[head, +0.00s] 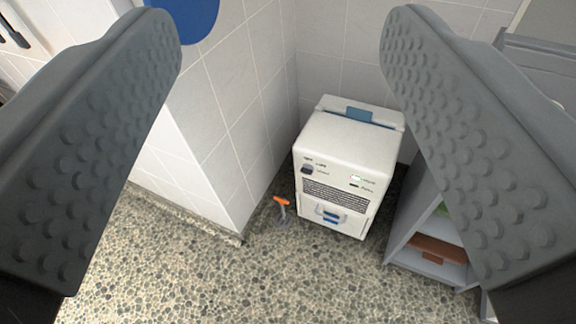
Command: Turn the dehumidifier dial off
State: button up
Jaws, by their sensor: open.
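The dehumidifier (347,172) is a white box on the floor in a tiled corner, right of the middle of the head view. A small dark dial (308,169) sits at the upper left of its front panel. The dial is too small here to read its setting. My gripper (282,45) is open and empty. Its two dark, studded fingers frame the view on the left and right, well apart from the dehumidifier.
A small orange-handled tool (282,207) stands on the floor left of the dehumidifier. A grey shelf unit (408,247) with folded cloths stands to the right. A tiled wall corner (222,150) juts out at left. The speckled floor (250,285) in front is clear.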

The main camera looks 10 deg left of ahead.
aim_at(305, 173)
jog(key=w+a+f+m, duration=0.1)
jog(key=w+a+f, duration=0.1)
jog(key=w+f, duration=0.45)
jog(key=w+a+f+m, duration=0.1)
jog(key=w+f, duration=0.3)
jog(key=w, duration=0.6)
jog(key=w+a+f+m+h, duration=0.1)
jog(key=w+a+f+h, duration=0.1)
jog(key=w+f, duration=0.75)
jog(key=w+a+f+m+h, duration=0.15)
jog(key=w+f, duration=0.35)
jog(key=f, duration=1)
jog(key=s+f+g+h, duration=0.1)
jog(key=s+f+h, duration=0.1)
jog(key=f, duration=1.3)
jog(key=s+f+h, duration=0.3)
jog(key=f, duration=1.3)
jog(key=x, duration=1.1)
jog(key=a+x, duration=0.1)
jog(key=x, duration=0.5)
jog(key=shift+w+d, duration=0.1)
jog(key=shift+w, duration=0.2)
jog(key=c, duration=1)
